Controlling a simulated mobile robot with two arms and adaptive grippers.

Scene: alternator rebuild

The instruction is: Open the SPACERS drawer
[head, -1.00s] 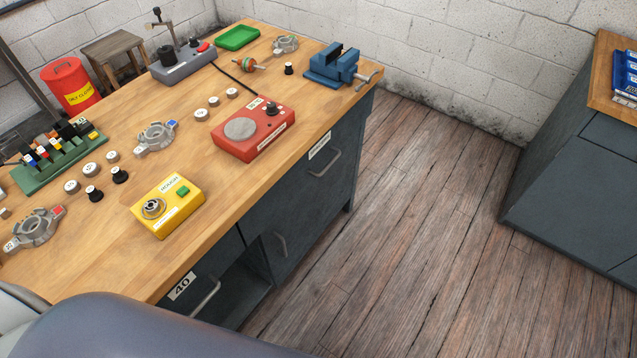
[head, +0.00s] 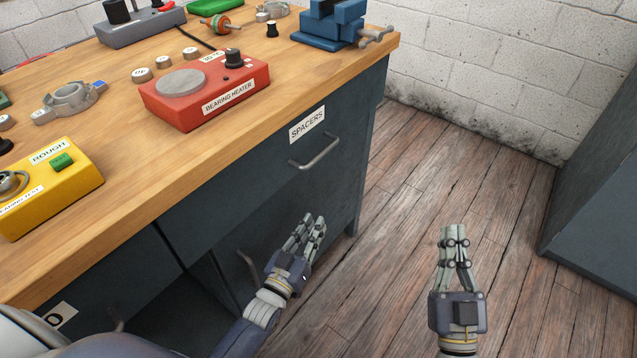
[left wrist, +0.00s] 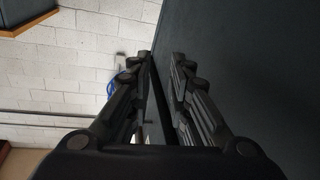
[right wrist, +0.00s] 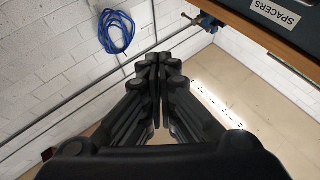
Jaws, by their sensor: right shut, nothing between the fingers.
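The SPACERS drawer (head: 270,160) is a dark grey front under the bench top, and it looks closed flush. Its white SPACERS label (head: 307,124) sits above a grey bar handle (head: 317,153). The label (right wrist: 275,13) also shows at the top right of the right wrist view. My left gripper (head: 313,222) is below the handle, in front of the cabinet, apart from the handle; a narrow gap shows between its fingers in the left wrist view (left wrist: 162,65). My right gripper (head: 454,232) is shut and empty, out over the floor to the right of the drawer.
The wooden bench top (head: 130,130) overhangs the drawer and carries a red bearing heater (head: 208,95), a yellow tester (head: 50,190) and a blue vise (head: 330,25). A lower door handle (head: 247,263) is beside my left gripper. The floor (head: 400,260) right of the bench is clear.

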